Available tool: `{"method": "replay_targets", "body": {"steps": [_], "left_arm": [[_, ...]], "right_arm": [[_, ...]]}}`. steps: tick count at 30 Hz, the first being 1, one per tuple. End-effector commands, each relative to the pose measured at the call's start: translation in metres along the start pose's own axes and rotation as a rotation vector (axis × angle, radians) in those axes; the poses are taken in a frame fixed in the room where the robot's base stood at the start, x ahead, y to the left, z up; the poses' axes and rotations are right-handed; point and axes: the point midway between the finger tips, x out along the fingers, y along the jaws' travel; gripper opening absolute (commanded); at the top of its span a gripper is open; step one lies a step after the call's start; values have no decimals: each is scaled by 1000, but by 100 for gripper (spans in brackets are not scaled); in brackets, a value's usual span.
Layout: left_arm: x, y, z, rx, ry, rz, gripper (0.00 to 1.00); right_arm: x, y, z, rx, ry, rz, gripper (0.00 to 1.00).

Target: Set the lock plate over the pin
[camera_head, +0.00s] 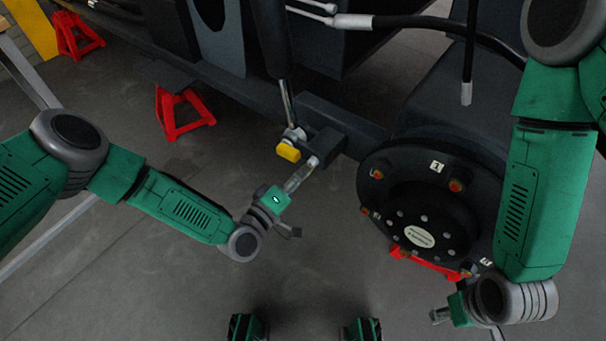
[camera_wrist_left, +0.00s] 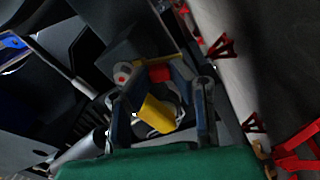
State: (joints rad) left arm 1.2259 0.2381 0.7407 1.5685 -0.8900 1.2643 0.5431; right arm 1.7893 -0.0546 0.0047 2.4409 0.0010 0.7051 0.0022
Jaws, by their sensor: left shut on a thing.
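My left gripper (camera_head: 314,162) is shut at the dark bracket beside the lower end of the cylinder rod (camera_head: 287,100). In the left wrist view its two fingers (camera_wrist_left: 168,76) close in on a small red piece and a thin yellow-edged strip. I take what it holds to be the lock plate, but it is mostly hidden. A yellow piece (camera_head: 288,152) sits left of the fingertips by the rod end; a yellow piece (camera_wrist_left: 156,115) also shows between the fingers in the wrist view. I cannot make out the pin clearly. My right gripper (camera_head: 440,315) is at the lower right, its jaws unclear.
A dark wheel hub (camera_head: 420,215) with several bolts stands right of the bracket. Red stands (camera_head: 182,112) are under the chassis at left. A dark hose with a metal fitting (camera_head: 467,92) hangs at upper right. The floor in front is clear.

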Motion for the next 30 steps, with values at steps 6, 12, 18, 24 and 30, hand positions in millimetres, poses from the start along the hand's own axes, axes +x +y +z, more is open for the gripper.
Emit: {"method": "replay_targets", "body": {"steps": [6,12,18,24,30], "left_arm": [[-2,-2,-3,140,-9,-8,0],[-2,-3,-6,221,-10,-9,0],[-2,-3,-7,255,-9,-10,0],[-3,-4,-7,260,-10,-11,0],[-3,-4,-7,259,-10,-12,22]], "right_arm": [[-7,0,0,0,0,0,40],[-10,0,-1,0,0,0,40],[-12,0,-1,0,0,0,40],[-12,0,-1,0,0,0,40],[-12,0,-1,0,0,0,40]]}}
